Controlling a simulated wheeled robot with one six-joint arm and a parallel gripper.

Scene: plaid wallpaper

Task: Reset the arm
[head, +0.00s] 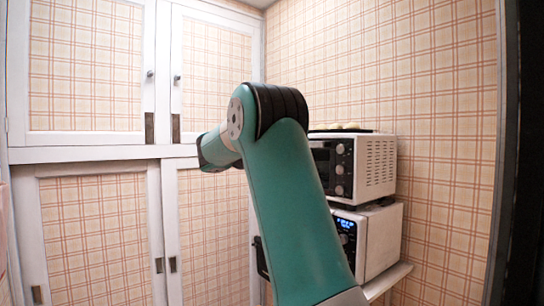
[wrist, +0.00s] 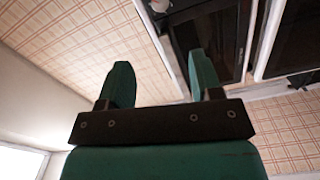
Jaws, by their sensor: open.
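My gripper (wrist: 163,82) shows in the wrist view with two green fingers standing apart on a dark bar. Nothing is between the fingers. In the head view my green arm rises from the lower right and bends toward the left, and the gripper itself is hidden behind the arm. The gripper is clear of the cupboards and appliances as far as the wrist view shows.
White-framed plaid cupboard doors (head: 85,153) fill the left and back. At right, a toaster oven (head: 375,165) with pale round items on a dark tray (head: 340,130) sits above a white microwave (head: 383,240). Plaid wall (head: 440,120) lies right of them.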

